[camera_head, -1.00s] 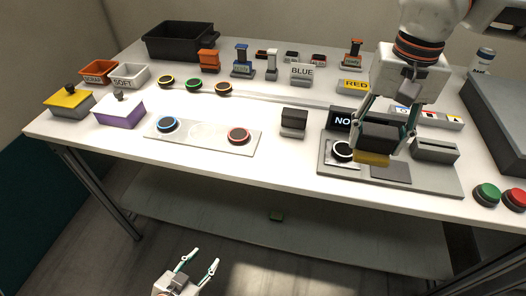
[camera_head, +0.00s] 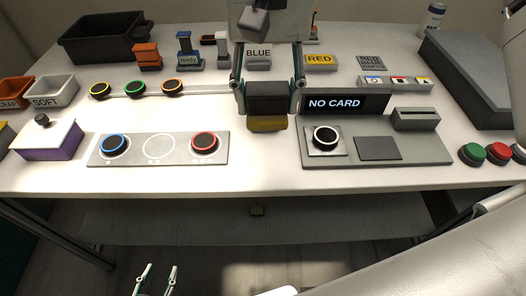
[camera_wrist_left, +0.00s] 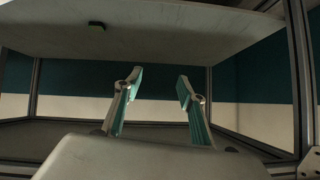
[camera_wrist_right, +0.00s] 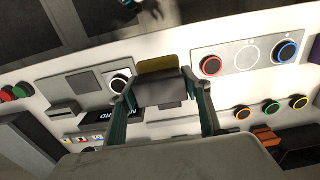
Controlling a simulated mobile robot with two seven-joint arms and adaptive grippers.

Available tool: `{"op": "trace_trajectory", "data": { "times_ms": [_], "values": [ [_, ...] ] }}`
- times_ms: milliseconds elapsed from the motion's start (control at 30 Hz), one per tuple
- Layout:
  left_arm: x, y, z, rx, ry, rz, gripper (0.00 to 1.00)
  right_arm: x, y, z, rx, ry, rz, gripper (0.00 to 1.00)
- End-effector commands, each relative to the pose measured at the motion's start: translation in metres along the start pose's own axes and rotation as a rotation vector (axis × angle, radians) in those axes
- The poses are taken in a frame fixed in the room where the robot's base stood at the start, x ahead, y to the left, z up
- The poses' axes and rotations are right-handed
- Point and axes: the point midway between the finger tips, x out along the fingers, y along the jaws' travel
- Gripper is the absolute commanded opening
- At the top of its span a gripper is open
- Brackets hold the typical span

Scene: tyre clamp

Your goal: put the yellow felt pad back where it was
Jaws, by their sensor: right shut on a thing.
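My right gripper (camera_head: 267,82) is shut on a dark block with a yellow lower part, which looks like the yellow felt pad (camera_head: 267,124). The yellow part also shows in the right wrist view (camera_wrist_right: 157,64), beyond the dark block (camera_wrist_right: 160,92). It is between the panel with blue and red rings (camera_head: 158,160) and the grey plate (camera_head: 430,155) with the NO CARD display (camera_head: 345,104). I cannot tell if it touches the table. The small dark stand seen there earlier is hidden. My left gripper (camera_head: 158,270) is open and empty, low before the table.
A small olive piece (camera_head: 257,210) lies on the lower shelf. Ringed pucks (camera_head: 135,88), a purple-sided box (camera_head: 48,140) and a SOFT tray (camera_head: 53,90) stand at left. Green and red buttons (camera_head: 485,153) are at right. My arm covers the lower right.

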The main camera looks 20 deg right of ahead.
Motion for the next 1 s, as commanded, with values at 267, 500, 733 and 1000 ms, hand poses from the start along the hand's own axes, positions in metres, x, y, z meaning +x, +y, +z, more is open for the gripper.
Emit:
{"op": "trace_trajectory", "data": {
  "times_ms": [267, 500, 733, 1000],
  "values": [
    [0.004, -0.002, 0.005, 0.006, -0.001, -0.005, 0.40, 0.070, 0.001, 0.001, 0.000, -0.006, 0.002, 0.31],
    [0.006, -0.005, 0.004, 0.011, 0.002, -0.011, 0.40, 0.097, 0.000, 0.000, 0.001, 0.000, 0.000, 0.31],
    [0.009, -0.006, 0.002, 0.012, 0.007, -0.013, 0.40, 0.117, 0.000, 0.000, -0.001, -0.003, 0.000, 0.31],
    [0.009, -0.006, 0.004, 0.015, 0.005, -0.013, 0.40, 0.142, 0.000, -0.001, 0.001, 0.000, 0.000, 0.31]
  ]
}}
